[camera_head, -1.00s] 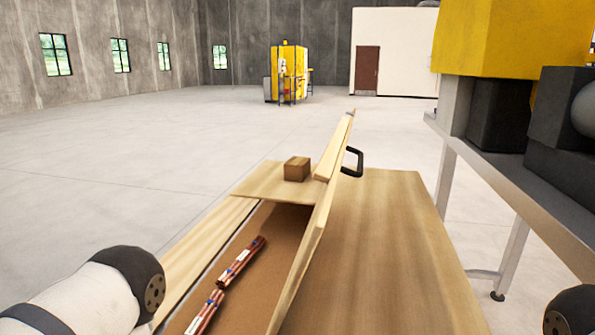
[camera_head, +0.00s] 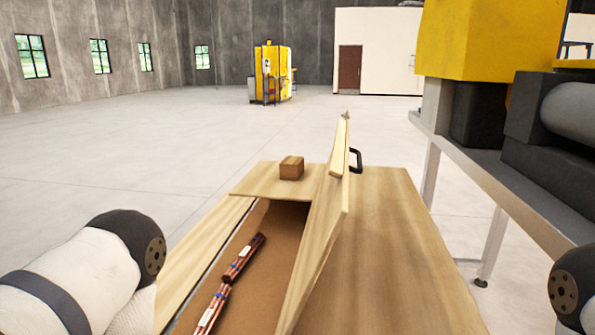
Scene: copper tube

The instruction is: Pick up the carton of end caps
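A small brown carton (camera_head: 291,168) sits upright on the flat wooden board at the far end of an open wooden crate (camera_head: 262,183). It is left of the crate's raised lid. My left arm shows at the lower left, and a small part of my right arm shows at the lower right edge. Neither gripper is in the frame, so I cannot see whether they are open or shut. Nothing touches the carton.
Bundled copper tubes (camera_head: 243,258) lie inside the crate. The tilted lid (camera_head: 322,225) with a black handle (camera_head: 356,160) stands right of the carton. A yellow-and-grey machine on a metal table (camera_head: 500,180) stands at right. Open floor lies at left.

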